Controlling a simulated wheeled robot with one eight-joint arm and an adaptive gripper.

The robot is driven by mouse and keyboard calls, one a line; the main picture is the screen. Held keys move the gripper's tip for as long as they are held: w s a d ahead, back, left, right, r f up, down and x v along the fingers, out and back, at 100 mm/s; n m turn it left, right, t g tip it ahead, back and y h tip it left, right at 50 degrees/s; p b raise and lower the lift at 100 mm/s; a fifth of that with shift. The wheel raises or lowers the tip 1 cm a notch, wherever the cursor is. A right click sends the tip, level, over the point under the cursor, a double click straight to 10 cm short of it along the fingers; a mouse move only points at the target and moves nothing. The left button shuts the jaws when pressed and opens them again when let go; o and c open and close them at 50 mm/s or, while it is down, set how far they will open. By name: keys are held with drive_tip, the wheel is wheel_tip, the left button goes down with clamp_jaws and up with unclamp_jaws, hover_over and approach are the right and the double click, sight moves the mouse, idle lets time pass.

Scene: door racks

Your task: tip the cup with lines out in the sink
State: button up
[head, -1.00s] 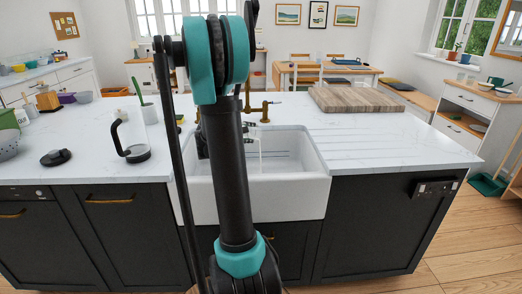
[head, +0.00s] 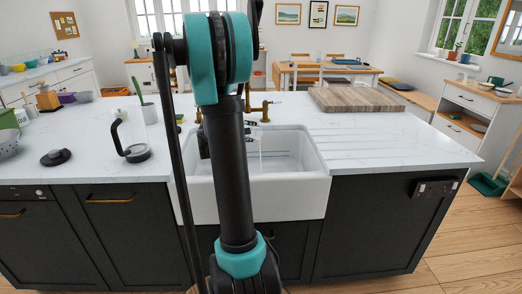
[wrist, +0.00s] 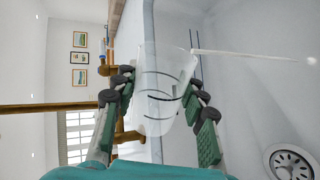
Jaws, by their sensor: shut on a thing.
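The cup with lines (wrist: 155,62) is clear, with dark curved lines on its side. In the wrist view my gripper (wrist: 158,86) is shut on it, with a finger on either side. The wrist view is turned sideways, with the sink side to the right. A thin pale stream (wrist: 250,55) runs from the cup's rim toward the sink's inside. In the head view my gripper and the cup are mostly hidden behind my arm, over the white sink (head: 300,195). The stream falls into the basin there.
The drain (wrist: 290,162) shows in the wrist view. A brass tap (head: 262,107) stands behind the sink. A clear pitcher with a black handle (head: 132,140) and a black lid (head: 56,157) stand left. A wooden board (head: 355,98) lies back right; the right counter is clear.

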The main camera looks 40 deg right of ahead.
idle(0.3)
drive_tip(key=shift+w+a+f+n+g+h, duration=0.15)
drive_tip(key=shift+w+f+n+g, duration=0.2)
drive_tip(key=shift+w+n, duration=0.2)
drive_tip(key=shift+w+a+f+n+g+h, duration=0.15)
drive_tip(key=shift+w+f+n+g, duration=0.2)
drive_tip(key=shift+n, duration=0.2)
drive_tip(key=shift+s+r, duration=0.1)
drive_tip(key=shift+f+n+g, duration=0.35)
drive_tip(key=shift+n+g, duration=0.05)
drive_tip(key=shift+n, duration=0.3)
drive_tip(key=shift+w+f+n+g+h, duration=0.2)
drive_tip(key=shift+f+n+g+h, duration=0.45)
drive_tip(key=shift+n, duration=0.45)
drive_tip(key=shift+w+a+r+n+g+h+b, duration=0.15)
drive_tip(key=shift+w+a+r+n+g+h, duration=0.15)
drive_tip(key=shift+w+r+n+h, duration=0.7)
drive_tip(key=shift+w+a+f+n+g+h+b, duration=0.15)
drive_tip(key=shift+w+n+g, duration=0.4)
drive_tip(key=shift+n, duration=1)
drive_tip(key=shift+w+a+r+n+g+h+b, duration=0.25)
drive_tip(key=shift+w+r+n+h, duration=0.3)
drive_tip(key=shift+w+n, duration=0.55)
